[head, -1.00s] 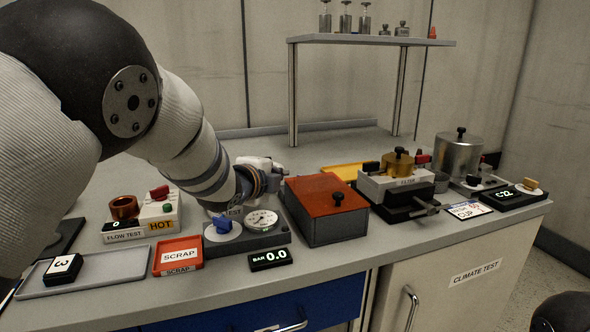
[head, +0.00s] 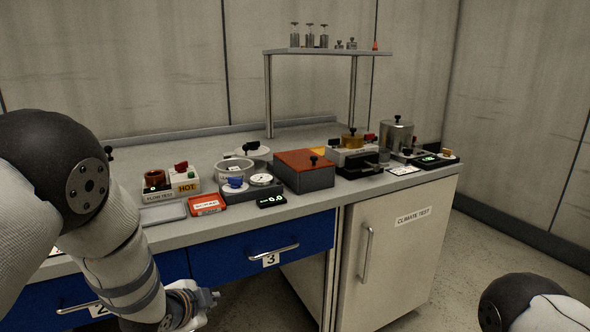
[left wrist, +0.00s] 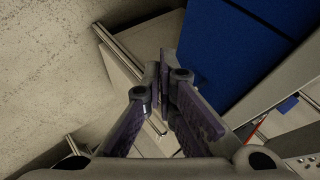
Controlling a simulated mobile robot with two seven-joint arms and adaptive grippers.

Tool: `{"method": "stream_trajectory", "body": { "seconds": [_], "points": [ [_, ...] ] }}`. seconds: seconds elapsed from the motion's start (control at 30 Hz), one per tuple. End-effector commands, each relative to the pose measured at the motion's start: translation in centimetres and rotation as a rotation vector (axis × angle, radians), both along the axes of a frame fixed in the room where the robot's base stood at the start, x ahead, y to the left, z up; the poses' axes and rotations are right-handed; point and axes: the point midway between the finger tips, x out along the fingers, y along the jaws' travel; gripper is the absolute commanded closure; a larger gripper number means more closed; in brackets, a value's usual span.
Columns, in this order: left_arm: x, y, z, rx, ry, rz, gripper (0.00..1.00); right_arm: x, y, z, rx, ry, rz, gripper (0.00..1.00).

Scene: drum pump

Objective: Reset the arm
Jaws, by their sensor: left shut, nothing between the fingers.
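My left arm comes in from the left in the head view. My left gripper (head: 205,299) hangs low in front of the blue drawers, below the bench top. In the left wrist view its fingers (left wrist: 164,72) are shut, with nothing between them. Only a rounded part of my right arm shows at the bottom right of the head view. Its gripper is out of frame.
The bench (head: 225,225) carries a red-topped box (head: 305,163), a scrap tray (head: 207,204), a gauge station (head: 250,192) and a flow test unit (head: 172,182). Drawer 3 (head: 225,258) and the climate test door (head: 405,250) are closed. Open floor lies right of the cabinet.

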Motion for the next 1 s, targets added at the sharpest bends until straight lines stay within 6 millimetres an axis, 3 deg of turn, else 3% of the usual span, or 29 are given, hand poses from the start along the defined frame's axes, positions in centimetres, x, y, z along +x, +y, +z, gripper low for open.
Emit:
{"method": "stream_trajectory", "body": {
  "seconds": [0.03, 0.1, 0.17, 0.23, 0.37, 0.4, 0.5, 0.6, 0.7, 1.0],
  "points": [
    [-3.4, 0.8, -3.0, -0.052, 0.091, 0.073, 1.00, 0.2, 0.0, 0.3, 0.000, -0.006, 0.000, 0.60],
    [-8.9, 1.7, -7.2, -0.132, 0.227, 0.197, 1.00, 0.3, 0.0, 0.5, 0.001, -0.011, 0.000, 0.60],
    [-14.1, 2.4, -10.2, -0.189, 0.342, 0.312, 1.00, 0.4, 0.0, 0.7, 0.000, -0.016, 0.000, 0.60],
    [-20.6, 3.0, -12.9, -0.243, 0.475, 0.457, 1.00, 0.6, 0.0, 0.9, 0.000, -0.022, 0.000, 0.60],
    [-33.0, 3.7, -15.4, -0.306, 0.706, 0.750, 1.00, 1.0, 0.0, 1.2, 0.001, -0.036, 0.000, 0.60],
    [-36.5, 3.9, -15.6, -0.313, 0.768, 0.837, 1.00, 1.1, 0.0, 1.3, 0.000, -0.040, 0.000, 0.60],
    [-43.7, 4.0, -15.0, -0.312, 0.888, 1.025, 1.00, 1.3, 0.0, 1.5, 0.001, -0.047, -0.001, 0.60],
    [-48.1, 4.0, -14.1, -0.300, 0.957, 1.148, 1.00, 1.4, 0.0, 1.6, 0.001, -0.050, -0.001, 0.60],
    [-49.9, 4.0, -13.6, -0.293, 0.984, 1.201, 1.00, 1.4, 0.0, 1.6, 0.001, -0.051, -0.001, 0.60],
    [-50.0, 4.0, -13.6, -0.292, 0.987, 1.206, 1.00, 1.4, 0.0, 1.6, 0.001, -0.050, -0.001, 0.60]
  ]
}}
